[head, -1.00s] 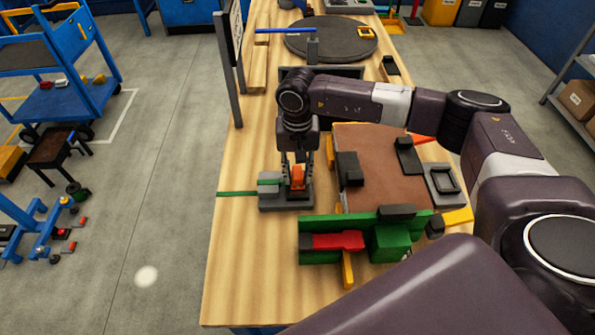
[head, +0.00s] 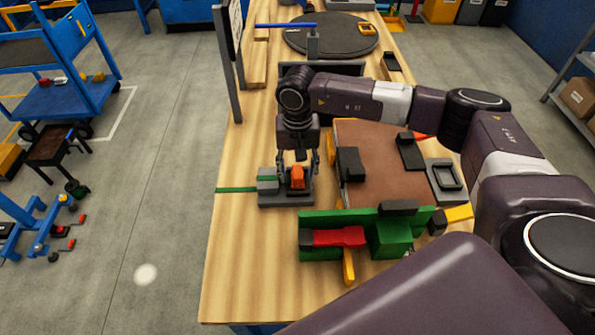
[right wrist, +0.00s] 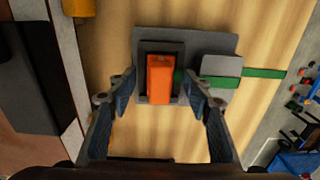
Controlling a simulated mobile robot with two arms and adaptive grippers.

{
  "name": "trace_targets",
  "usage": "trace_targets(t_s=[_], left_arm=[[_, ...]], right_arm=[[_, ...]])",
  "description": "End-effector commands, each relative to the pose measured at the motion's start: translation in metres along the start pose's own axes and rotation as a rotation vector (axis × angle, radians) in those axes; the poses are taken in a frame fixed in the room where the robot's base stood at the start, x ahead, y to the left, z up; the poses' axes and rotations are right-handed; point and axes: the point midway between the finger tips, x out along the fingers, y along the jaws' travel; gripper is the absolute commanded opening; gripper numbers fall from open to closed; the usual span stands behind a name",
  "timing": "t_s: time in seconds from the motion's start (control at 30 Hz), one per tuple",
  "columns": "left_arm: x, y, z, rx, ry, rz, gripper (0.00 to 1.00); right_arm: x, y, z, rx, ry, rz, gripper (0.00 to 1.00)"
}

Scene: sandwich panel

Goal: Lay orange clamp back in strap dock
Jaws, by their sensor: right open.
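The orange clamp (head: 297,177) sits in the grey strap dock (head: 286,201) on the wooden bench. In the right wrist view the clamp (right wrist: 159,88) lies inside the dark recess of the dock (right wrist: 215,42), roughly in line with it. My right gripper (head: 298,160) is open just above the clamp. In the right wrist view its fingers (right wrist: 160,84) stand apart on both sides of the clamp, with gaps visible between them and it. A green strap (head: 236,190) runs left from a grey block on the dock. My left gripper is not in view.
A green fixture (head: 393,237) with a red clamp (head: 338,238) stands in front of the dock. A brown panel (head: 383,170) with black clamps lies to the right. Bare bench is free to the left front.

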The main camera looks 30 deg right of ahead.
Motion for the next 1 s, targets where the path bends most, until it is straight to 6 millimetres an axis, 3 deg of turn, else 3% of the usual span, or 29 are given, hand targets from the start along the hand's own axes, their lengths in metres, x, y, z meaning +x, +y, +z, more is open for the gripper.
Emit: trace_targets(t_s=[0.17,0.63,0.8,1.0], left_arm=[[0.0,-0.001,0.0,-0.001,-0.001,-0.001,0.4],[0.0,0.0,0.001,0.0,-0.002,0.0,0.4],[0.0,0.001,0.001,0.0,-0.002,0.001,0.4],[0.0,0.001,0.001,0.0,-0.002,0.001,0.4]], right_arm=[[-0.012,-0.001,-0.001,0.0,0.002,-0.002,0.46],[-0.103,-0.001,-0.001,0.0,0.003,-0.002,0.46],[-0.118,-0.001,0.0,0.0,0.001,-0.001,0.46],[-0.12,0.0,0.0,0.0,-0.001,0.0,0.46]])
